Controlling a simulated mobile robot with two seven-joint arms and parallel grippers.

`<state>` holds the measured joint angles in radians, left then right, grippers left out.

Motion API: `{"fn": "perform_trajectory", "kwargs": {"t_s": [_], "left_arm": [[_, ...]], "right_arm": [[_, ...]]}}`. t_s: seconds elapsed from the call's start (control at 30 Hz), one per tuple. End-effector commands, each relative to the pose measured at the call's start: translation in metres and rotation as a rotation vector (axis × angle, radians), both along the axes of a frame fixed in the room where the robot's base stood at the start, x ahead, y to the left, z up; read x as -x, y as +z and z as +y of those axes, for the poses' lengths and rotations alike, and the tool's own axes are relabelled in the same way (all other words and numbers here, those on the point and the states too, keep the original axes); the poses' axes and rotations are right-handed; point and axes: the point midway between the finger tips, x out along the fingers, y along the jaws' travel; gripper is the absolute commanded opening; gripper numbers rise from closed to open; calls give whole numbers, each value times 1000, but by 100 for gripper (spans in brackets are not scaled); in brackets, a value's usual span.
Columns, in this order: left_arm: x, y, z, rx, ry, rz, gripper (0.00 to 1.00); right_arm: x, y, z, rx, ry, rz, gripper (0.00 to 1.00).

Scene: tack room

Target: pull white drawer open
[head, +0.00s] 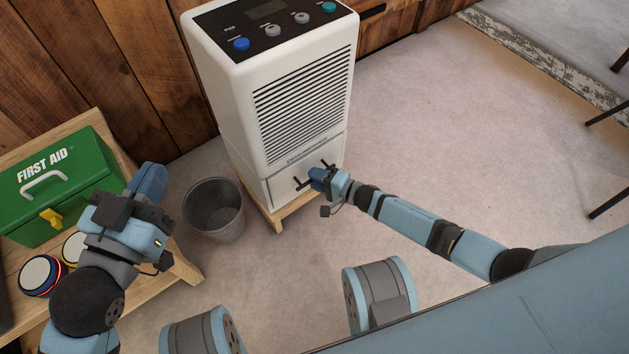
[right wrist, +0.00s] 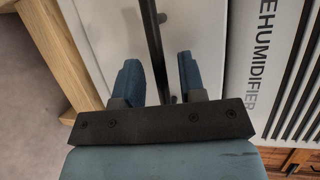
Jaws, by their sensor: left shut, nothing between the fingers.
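The white drawer (head: 284,187) is the lower front of a white dehumidifier (head: 236,100), and it looks flush with the body. Its dark bar handle (head: 302,184) runs across the front. My right gripper (head: 314,178) is at the handle. In the right wrist view the drawer front (right wrist: 207,30) lies behind the handle (right wrist: 154,50), which passes between the two blue fingers of my right gripper (right wrist: 160,78). Gaps show on both sides of the bar, so the gripper is open around it. My left gripper (head: 150,182) is shut and empty, well left of the drawer.
A grey bin (head: 213,212) stands on the floor left of the dehumidifier. A wooden bench (head: 180,268) at the left holds a green first aid box (head: 75,185) and round buttons (head: 40,275). The dehumidifier rests on a low wooden stand (head: 293,207).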

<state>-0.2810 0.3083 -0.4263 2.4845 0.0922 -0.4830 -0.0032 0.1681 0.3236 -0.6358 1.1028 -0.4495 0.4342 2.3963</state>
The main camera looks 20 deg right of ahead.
Motion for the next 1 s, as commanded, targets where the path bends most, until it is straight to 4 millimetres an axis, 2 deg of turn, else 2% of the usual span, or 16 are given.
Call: {"fn": "perform_trajectory", "kwargs": {"t_s": [0.4,0.57,0.83,0.93,1.0], "left_arm": [[-2,1,2,-20,-1,-30,0],[-2,1,1,-19,-1,-29,0],[-2,7,1,-12,-2,-25,0],[0,15,-1,17,-5,16,0],[10,8,-5,71,-2,121,0]], "right_arm": [[-6,-1,6,1,0,-1,37],[-6,-1,6,1,0,-1,0],[-1,0,4,1,0,2,0],[15,4,-2,0,1,5,0],[32,5,-8,1,1,7,0]]}}
